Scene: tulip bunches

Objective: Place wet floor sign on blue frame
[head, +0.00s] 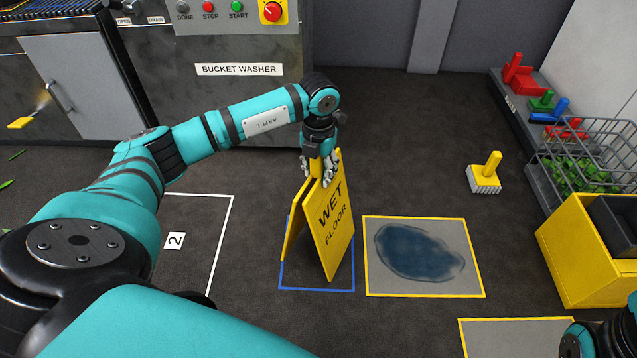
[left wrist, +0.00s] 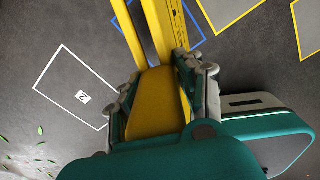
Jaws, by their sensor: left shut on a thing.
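The yellow wet floor sign (head: 333,220) stands upright and spread like a tent in the head view. It is within or just over the blue frame (head: 317,290) on the floor; I cannot tell whether its feet touch the floor. My left gripper (head: 321,172) is shut on the top of the sign from above. In the left wrist view the sign (left wrist: 160,100) lies between the fingers of my left gripper (left wrist: 160,112), with part of the blue frame (left wrist: 202,37) beyond it. Only a bit of my right arm shows at the lower right; its gripper is not seen.
A yellow-edged panel with a dark wet patch (head: 420,252) lies right of the blue frame. A white frame marked 2 (head: 218,245) is to the left. A yellow brush (head: 486,175) and a yellow cart (head: 575,255) with a wire basket stand at right. The bucket washer (head: 239,100) is behind.

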